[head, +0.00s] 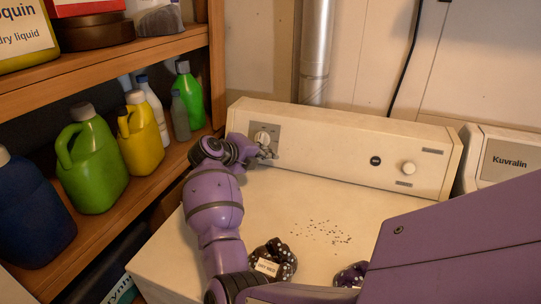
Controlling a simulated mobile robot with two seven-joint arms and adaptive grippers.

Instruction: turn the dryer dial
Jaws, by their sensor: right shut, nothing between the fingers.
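The dryer (300,215) is a cream machine with a raised control panel along its back. A round pale dial (262,137) sits on a grey plate at the panel's left end. My right gripper (268,154) is shut and empty, just below and in front of this dial. I cannot tell whether its fingertips touch the dial. A second round white knob (408,168) and a dark round button (375,160) are at the panel's right end. My left gripper is not in view.
A wooden shelf (160,185) with several bottles and jugs stands close on the left. Dark spotted items (285,259) and scattered specks (325,232) lie on the dryer top. A metal duct (315,50) rises behind. A Kuvralin machine (507,160) stands at right.

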